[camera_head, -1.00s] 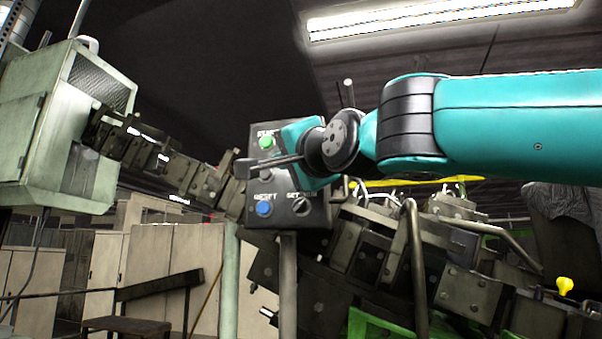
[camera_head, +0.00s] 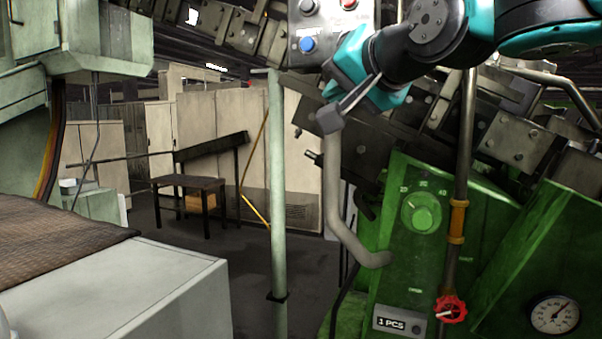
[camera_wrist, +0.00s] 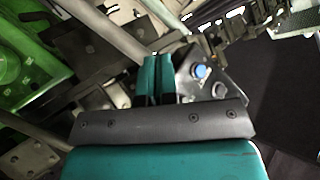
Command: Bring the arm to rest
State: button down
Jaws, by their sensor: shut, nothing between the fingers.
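My arm, teal with dark joints, comes in from the upper right of the head view. In the wrist view the two teal fingers of my gripper (camera_wrist: 158,80) lie side by side, closed together. The control box with its blue button (camera_wrist: 200,71) shows just beyond them there. Whether the fingers touch the box cannot be told.
A green machine body (camera_head: 420,240) with a dial, a red valve handle (camera_head: 450,308) and a gauge (camera_head: 554,313) stands at right. A pale green post (camera_head: 278,190) rises in the middle. A light bench (camera_head: 130,290) is at lower left.

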jog(key=s+d+f+n+g+h+b, duration=0.1)
jog(key=s+d+f+n+g, duration=0.2)
jog(key=f, duration=0.7)
jog(key=s+d+f+n+g+h, duration=0.15)
jog(key=s+f+g, duration=0.35)
jog(key=f, duration=0.5)
jog(key=s+d+f+n+g, duration=0.2)
jog(key=s+f, duration=0.4)
jog(key=s, duration=0.2)
jog(key=s+d+f+n+g+b, duration=0.1)
jog(key=s+d+f+n+g, duration=0.2)
jog(key=s+f, duration=0.4)
jog(key=shift+s+g, duration=0.3)
jog(key=shift+s, duration=0.65)
jog(key=shift+a+h, duration=0.1)
jog(key=shift+h, duration=0.15)
